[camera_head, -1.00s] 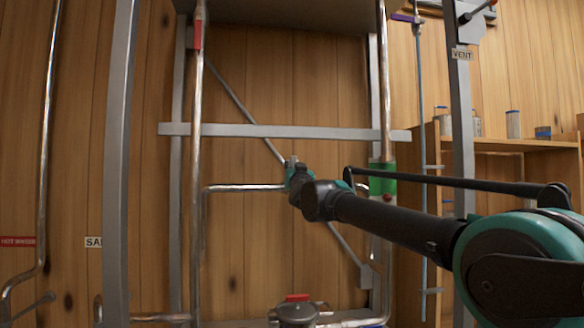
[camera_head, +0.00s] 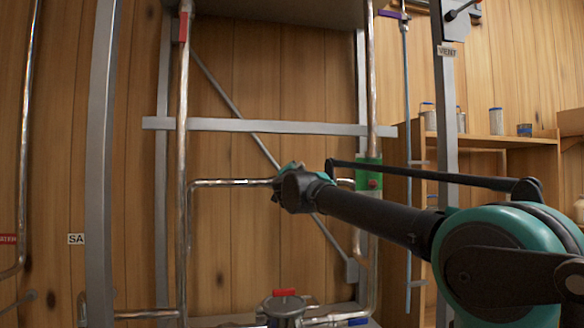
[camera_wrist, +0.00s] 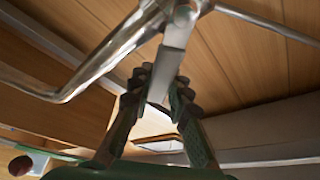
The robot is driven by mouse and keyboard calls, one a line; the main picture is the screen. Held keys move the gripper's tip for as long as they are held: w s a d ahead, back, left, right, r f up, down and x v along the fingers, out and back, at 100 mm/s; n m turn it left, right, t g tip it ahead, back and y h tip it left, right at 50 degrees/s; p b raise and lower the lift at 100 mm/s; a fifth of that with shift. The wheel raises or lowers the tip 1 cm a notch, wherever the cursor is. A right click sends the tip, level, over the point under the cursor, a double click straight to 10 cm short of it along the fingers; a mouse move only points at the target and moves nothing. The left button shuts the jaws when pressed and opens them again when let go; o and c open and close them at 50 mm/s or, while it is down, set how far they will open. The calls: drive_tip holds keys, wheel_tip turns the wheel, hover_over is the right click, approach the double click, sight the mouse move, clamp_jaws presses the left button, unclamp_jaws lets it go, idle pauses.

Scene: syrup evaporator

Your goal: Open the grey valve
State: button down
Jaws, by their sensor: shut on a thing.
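The grey valve's flat lever (camera_wrist: 174,62) shows in the wrist view, hanging down from a shiny metal valve body (camera_wrist: 185,14) on a bent pipe. My gripper (camera_wrist: 160,92) has its two dark ribbed fingers on either side of the lever's lower end, shut on it. There, my wrist hides the valve body and lever.
Upright pipes with a red handle (camera_head: 183,27) and a green fitting (camera_head: 368,174) flank the gripper. A grey crossbar (camera_head: 265,126) runs above it. A wooden shelf (camera_head: 505,140) is at the right.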

drive_tip(key=shift+w+d+f+m+g+h, duration=0.1)
drive_tip(key=shift+d+f+m+g+h, duration=0.2)
drive_tip(key=shift+m, duration=0.35)
drive_tip(key=shift+d+f+m+g, duration=0.1)
drive_tip(key=shift+f+m, duration=0.25)
drive_tip(key=shift+m, duration=0.3)
drive_tip(key=c, duration=1.4)
unclamp_jaws()
drive_tip(key=s+f, duration=0.1)
drive_tip(key=s, duration=0.7)
drive_tip(key=shift+a+f, duration=0.2)
drive_tip(key=shift+a, duration=0.1)
drive_tip(key=shift+c, duration=0.2)
